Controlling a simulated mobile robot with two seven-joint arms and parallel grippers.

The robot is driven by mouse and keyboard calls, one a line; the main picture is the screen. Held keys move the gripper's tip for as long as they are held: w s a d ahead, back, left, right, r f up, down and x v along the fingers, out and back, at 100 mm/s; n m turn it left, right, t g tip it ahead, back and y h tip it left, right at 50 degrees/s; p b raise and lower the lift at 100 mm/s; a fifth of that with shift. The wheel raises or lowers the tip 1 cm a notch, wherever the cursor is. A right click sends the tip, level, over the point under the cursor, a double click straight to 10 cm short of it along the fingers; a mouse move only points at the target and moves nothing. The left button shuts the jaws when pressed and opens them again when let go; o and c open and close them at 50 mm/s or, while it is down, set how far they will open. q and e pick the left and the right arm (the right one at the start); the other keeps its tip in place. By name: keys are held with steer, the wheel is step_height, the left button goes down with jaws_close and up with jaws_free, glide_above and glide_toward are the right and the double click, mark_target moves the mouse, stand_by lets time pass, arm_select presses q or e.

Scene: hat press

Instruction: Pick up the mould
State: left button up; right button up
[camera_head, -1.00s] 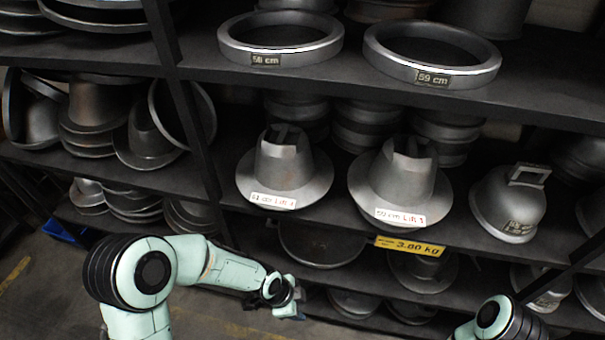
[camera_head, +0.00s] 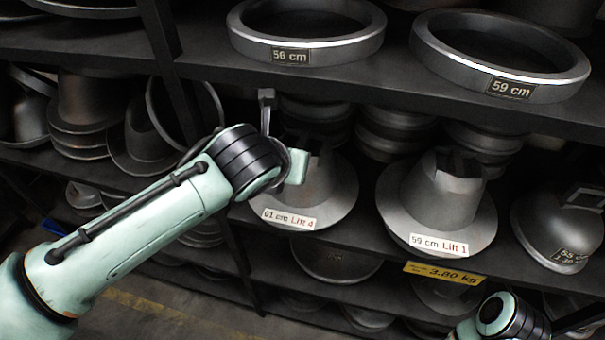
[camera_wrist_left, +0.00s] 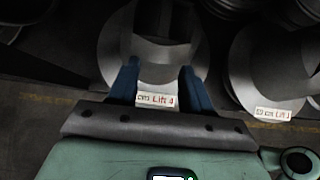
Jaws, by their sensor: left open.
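A grey hat-shaped mould labelled "61 cm Lift 4" (camera_head: 325,195) stands on the middle shelf, partly hidden behind my left wrist. It also shows in the left wrist view (camera_wrist_left: 160,50), its label between my fingers. A second mould labelled "59 cm Lift 1" (camera_head: 445,195) stands to its right, also in the wrist view (camera_wrist_left: 262,75). My left gripper (camera_wrist_left: 159,68) is open, its two blue fingers spread before the first mould with nothing held. In the head view my wrist mostly hides the gripper. My right gripper is out of view; only part of that arm shows.
Rings labelled "56 cm" (camera_head: 305,30) and "59 cm" (camera_head: 500,60) lie on the shelf above. A handled mould (camera_head: 565,225) stands at the right. A yellow weight tag (camera_head: 445,273) is on the shelf edge. A dark rack post (camera_head: 158,30) rises left of the moulds.

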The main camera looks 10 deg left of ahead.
arm_select(q)
glide_toward(301, 144)
steer(key=x, duration=0.3)
steer(key=shift+w+f, duration=0.1)
steer(key=shift+f, duration=0.25)
steer(key=x, duration=0.5)
steer(key=shift+w, duration=0.35)
jaws_close()
stand_by(0.6)
steer(key=shift+r, duration=0.25)
